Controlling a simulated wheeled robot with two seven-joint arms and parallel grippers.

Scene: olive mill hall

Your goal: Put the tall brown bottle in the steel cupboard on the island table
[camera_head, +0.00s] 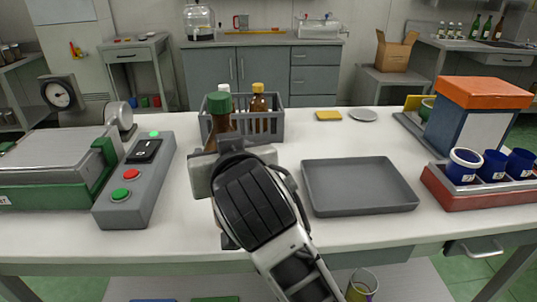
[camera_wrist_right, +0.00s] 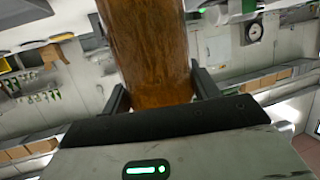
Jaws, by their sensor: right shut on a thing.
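The tall brown bottle with a green cap (camera_head: 220,124) is upright above the near worktop, left of centre in the head view. Its lower part is hidden behind my right gripper (camera_head: 232,158). The right gripper is shut on the bottle. In the right wrist view the brown glass (camera_wrist_right: 150,50) fills the space between the two dark fingers of the right gripper (camera_wrist_right: 160,88). Whether the bottle's base touches the table cannot be seen. My left gripper is in neither view. I see no steel cupboard standing on this table.
A grey crate (camera_head: 274,131) with smaller bottles stands just behind the held bottle. An empty grey tray (camera_head: 358,187) lies to the right, a button box (camera_head: 136,180) to the left. Blue cups in a red rack (camera_head: 482,196) and an orange-lidded box (camera_head: 478,118) stand far right.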

